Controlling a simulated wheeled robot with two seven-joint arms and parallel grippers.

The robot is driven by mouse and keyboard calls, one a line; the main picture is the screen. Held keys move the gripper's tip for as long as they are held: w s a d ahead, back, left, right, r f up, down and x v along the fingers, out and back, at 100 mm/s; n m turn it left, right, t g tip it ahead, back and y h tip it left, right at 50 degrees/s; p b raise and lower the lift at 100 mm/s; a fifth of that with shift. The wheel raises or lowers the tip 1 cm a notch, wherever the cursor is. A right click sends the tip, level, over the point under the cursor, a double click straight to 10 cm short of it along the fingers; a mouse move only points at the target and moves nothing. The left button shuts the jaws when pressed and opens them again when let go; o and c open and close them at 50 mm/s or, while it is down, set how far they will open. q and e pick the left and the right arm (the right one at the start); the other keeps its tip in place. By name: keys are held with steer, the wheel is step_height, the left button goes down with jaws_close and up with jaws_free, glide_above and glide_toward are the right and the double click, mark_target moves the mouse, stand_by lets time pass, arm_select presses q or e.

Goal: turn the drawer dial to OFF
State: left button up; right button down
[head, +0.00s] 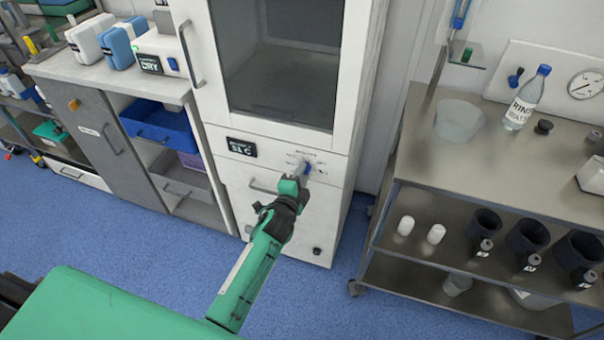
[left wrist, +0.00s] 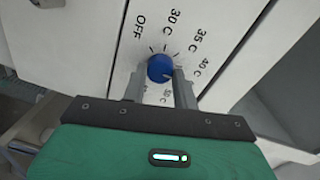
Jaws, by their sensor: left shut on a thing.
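The blue drawer dial (left wrist: 160,66) is on the white cabinet panel, with marks for OFF, 30 C, 35 C, 40 C and higher around it. OFF is printed at its upper left in the left wrist view. A pale mark shows on the dial's lower right, but I cannot tell its setting surely. In the head view the dial (head: 307,169) shows as a small blue spot. My left gripper (head: 302,173) is shut on the dial, with one finger on each side in the left wrist view (left wrist: 158,77). My right gripper is not in view.
A dark display (head: 241,148) sits left of the dial, and a drawer handle (head: 264,187) is below it. The cabinet's glass door (head: 285,65) is above. A steel cart (head: 450,165) with a bottle (head: 521,103) stands at the right. Blue floor is open in front.

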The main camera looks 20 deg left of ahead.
arm_select(q)
steer(key=n+p, duration=0.1)
steer(key=n, duration=0.8)
steer(key=n+p, duration=0.1)
steer(key=n, duration=0.8)
steer(key=n+t+p, duration=0.1)
steer(key=n, duration=0.8)
steer(key=shift+a+f, duration=0.1)
steer(key=shift+f, duration=0.2)
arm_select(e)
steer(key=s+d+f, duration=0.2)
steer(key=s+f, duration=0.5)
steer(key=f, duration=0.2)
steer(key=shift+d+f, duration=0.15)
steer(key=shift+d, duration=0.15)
arm_select(q)
steer(key=shift+n, duration=0.3)
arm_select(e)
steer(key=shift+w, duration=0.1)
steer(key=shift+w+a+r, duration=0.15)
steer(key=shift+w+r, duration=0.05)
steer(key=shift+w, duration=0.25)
